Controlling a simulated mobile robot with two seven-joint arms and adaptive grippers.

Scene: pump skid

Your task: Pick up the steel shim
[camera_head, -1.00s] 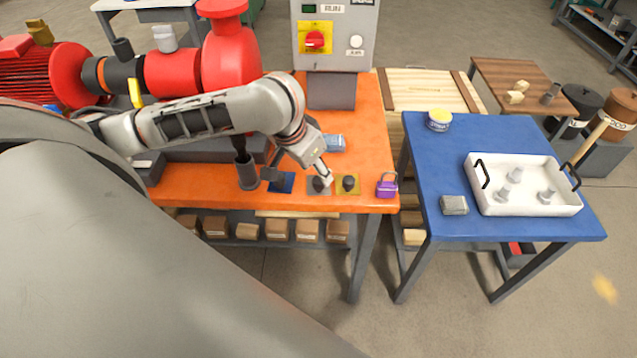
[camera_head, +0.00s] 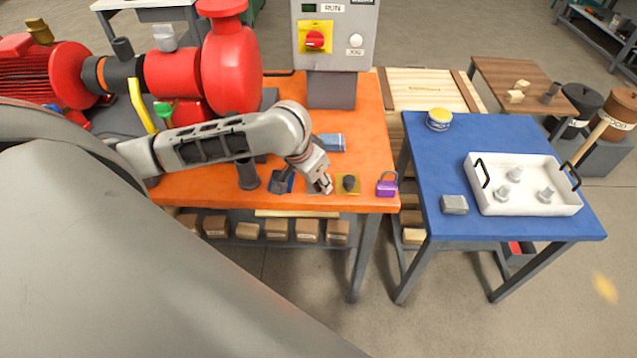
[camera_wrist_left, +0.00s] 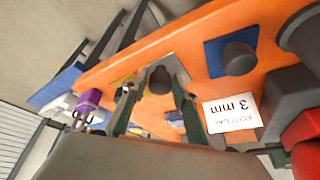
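The steel shim is a grey plate with a dark knob (camera_wrist_left: 160,80), on the orange bench (camera_head: 375,150) near its front edge. My left gripper (camera_wrist_left: 157,86) is open above it, with one finger on each side of the knob in the wrist view. In the head view my left gripper (camera_head: 323,187) hides most of the shim. A yellow shim (camera_head: 348,184) with a dark knob lies just right of it. A blue shim (camera_head: 281,182) lies to its left and also shows in the wrist view (camera_wrist_left: 216,60). My right gripper is out of view.
A purple padlock (camera_head: 386,185) stands near the bench's front right corner. A blue item (camera_head: 332,143) lies behind the gripper. The red pump (camera_head: 229,70) and control box (camera_head: 335,35) stand behind. The blue table (camera_head: 425,160) holds a white tray (camera_head: 525,208), tin and grey block.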

